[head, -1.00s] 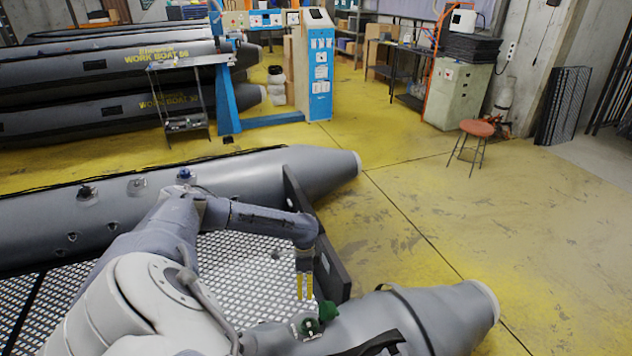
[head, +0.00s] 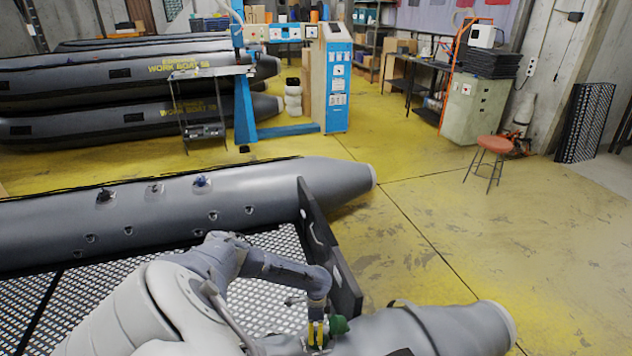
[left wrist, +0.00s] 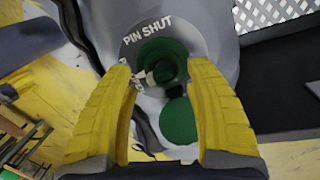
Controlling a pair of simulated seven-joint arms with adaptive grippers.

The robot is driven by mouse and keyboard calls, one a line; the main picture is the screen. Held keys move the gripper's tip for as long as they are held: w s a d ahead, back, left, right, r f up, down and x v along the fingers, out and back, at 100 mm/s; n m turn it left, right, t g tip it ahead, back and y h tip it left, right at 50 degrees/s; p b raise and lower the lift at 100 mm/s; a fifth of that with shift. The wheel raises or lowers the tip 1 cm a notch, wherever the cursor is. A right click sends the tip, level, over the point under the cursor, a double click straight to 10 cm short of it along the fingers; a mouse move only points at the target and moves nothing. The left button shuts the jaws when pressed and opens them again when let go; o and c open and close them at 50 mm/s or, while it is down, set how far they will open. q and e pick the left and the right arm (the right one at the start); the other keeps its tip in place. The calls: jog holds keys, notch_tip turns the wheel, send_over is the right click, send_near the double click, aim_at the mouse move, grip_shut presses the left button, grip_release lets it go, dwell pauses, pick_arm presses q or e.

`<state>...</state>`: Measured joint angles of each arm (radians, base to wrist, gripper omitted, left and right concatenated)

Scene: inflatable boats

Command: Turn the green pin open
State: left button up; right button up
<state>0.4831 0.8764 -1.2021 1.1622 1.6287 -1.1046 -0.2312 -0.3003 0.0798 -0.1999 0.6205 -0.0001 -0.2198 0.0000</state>
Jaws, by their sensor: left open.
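The green pin (left wrist: 163,62) sits in a round grey fitting on the boat's near tube, with a label reading "PIN SHUT" beside it. A flat green disc-shaped cap (left wrist: 179,121) lies next to it. My left gripper (left wrist: 164,75) is open, with one yellow finger on each side of the pin in the left wrist view. Whether the fingers touch it I cannot tell. In the head view the left gripper (head: 318,333) points down at the near tube, and a green part (head: 339,325) shows just right of it. The right gripper is out of sight.
The grey near tube (head: 430,330) and far tube (head: 130,215) flank a perforated floor (head: 285,245). A dark transom (head: 325,250) stands upright just behind my gripper.

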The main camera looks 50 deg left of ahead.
pick_arm(q)
jog(key=shift+s+d+f, duration=0.15)
jog(key=shift+f, duration=0.9)
